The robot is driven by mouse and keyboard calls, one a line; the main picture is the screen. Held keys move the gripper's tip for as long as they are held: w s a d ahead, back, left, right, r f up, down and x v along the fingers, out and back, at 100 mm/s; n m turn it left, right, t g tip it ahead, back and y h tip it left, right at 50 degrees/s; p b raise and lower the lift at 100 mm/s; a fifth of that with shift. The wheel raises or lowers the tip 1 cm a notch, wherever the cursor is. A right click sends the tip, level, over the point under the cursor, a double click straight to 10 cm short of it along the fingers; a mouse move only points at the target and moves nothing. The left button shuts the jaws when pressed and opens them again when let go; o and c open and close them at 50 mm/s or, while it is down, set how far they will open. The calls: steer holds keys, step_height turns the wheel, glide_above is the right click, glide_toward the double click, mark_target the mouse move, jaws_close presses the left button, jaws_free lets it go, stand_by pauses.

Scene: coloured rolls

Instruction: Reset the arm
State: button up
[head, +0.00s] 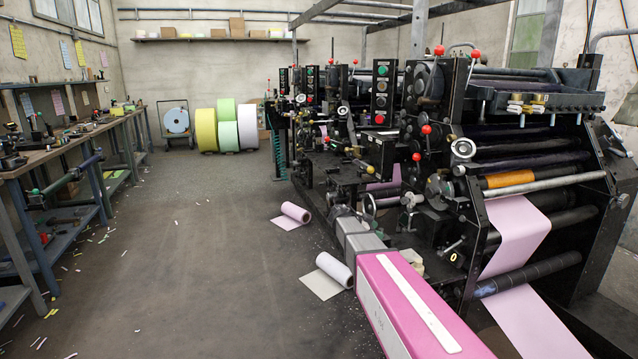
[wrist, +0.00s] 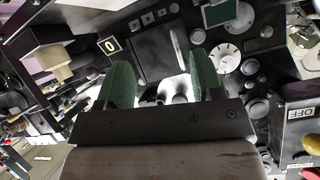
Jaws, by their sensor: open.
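In the wrist view, my gripper (wrist: 163,82) shows two green-padded fingers set apart with nothing between them. The fingers point at the black panel of a printing machine (wrist: 155,50), which carries dials, knobs and small labelled buttons. I cannot tell whether the fingertips touch it. In the head view, my pink and grey arm reaches from the bottom edge toward the left side of the printing machine (head: 385,150). My gripper is not clearly visible there against the dark machine parts.
A pale pink roll (head: 295,212) and a whitish roll (head: 336,268) lie partly unrolled on the floor. Larger yellow (head: 206,130), green (head: 227,135) and lilac (head: 247,125) rolls stand at the back. A workbench (head: 60,160) lines the left wall. The floor between is mostly clear, with scraps.

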steer(key=s+a+f+n+g+y, duration=0.1)
steer(key=s+f+n+y, duration=0.3)
steer(key=s, duration=0.5)
steer(key=s+a+f+n+g+y, duration=0.1)
steer(key=s+f+n+y, duration=0.3)
steer(key=s+n, duration=0.3)
steer(key=s+a+f+n+g+y, duration=0.1)
steer(key=s+f+n+y, duration=0.2)
steer(key=s, duration=1)
step_height(320, 180, down, 3)
steer(key=n, duration=0.3)
steer(key=shift+y, duration=0.4)
